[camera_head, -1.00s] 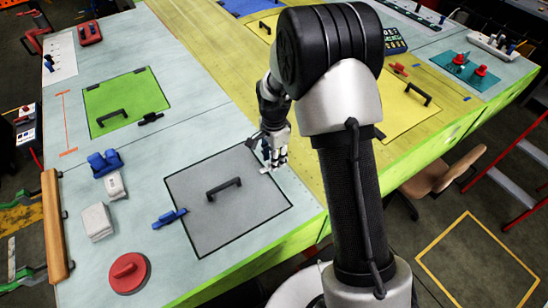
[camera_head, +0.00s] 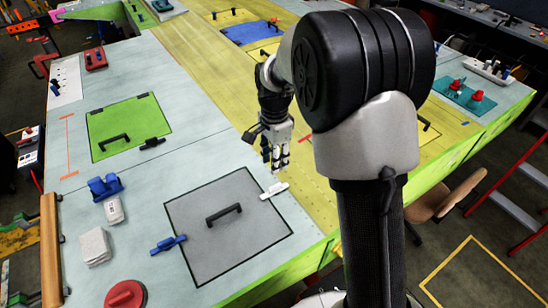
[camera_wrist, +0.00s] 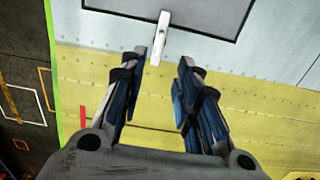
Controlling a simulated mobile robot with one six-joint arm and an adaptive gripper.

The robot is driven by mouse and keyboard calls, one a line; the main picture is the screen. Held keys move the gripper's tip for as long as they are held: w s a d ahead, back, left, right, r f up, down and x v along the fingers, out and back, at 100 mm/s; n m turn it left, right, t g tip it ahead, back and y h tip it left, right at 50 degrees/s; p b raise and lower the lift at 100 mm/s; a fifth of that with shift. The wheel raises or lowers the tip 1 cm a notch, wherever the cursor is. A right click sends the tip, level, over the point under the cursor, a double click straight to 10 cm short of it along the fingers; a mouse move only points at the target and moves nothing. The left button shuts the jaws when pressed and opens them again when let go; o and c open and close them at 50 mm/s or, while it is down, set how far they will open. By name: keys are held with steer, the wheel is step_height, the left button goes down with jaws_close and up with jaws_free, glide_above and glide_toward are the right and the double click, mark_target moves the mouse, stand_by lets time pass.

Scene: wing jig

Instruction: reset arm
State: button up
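My gripper (camera_head: 276,160) hangs above the table, past the upper right edge of the grey panel (camera_head: 200,193). In the wrist view its two blue-padded fingers (camera_wrist: 160,75) are spread apart with nothing between them. A white toggle clamp (camera_head: 274,190) lies at the grey panel's right edge. It also shows in the wrist view (camera_wrist: 161,35), beyond the fingertips and apart from them. My arm is bent and reaches over the table from the right.
The grey panel has a black handle (camera_head: 223,214) and a blue clamp (camera_head: 168,244) at its left edge. A green panel (camera_head: 130,118) lies farther back. A red round object (camera_head: 126,295) and white blocks (camera_head: 95,246) sit at front left. A stool (camera_head: 445,197) stands right.

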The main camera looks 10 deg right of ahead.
steer(key=shift+s, duration=0.1)
steer(key=s+r+n+t+b, duration=0.1)
steer(key=s+r+n+b, duration=0.25)
steer(key=s, duration=0.35)
steer(key=s+r+n+t+b, duration=0.1)
steer(key=s+r+n+b, duration=0.25)
steer(key=s+b, duration=0.2)
steer(key=s+f+n+t+b, duration=0.1)
steer(key=s+f+n+b, duration=0.1)
steer(key=s, duration=0.5)
steer(key=s+f+n+t+b, duration=0.1)
steer(key=s+f+n+b, duration=0.2)
steer(key=s, duration=0.5)
steer(key=f+n, duration=0.1)
steer(key=n, duration=0.1)
steer(key=shift+s+d+f+n+t+b, duration=0.2)
steer(key=shift+d+n+t+b, duration=0.1)
steer(key=shift+b, duration=0.05)
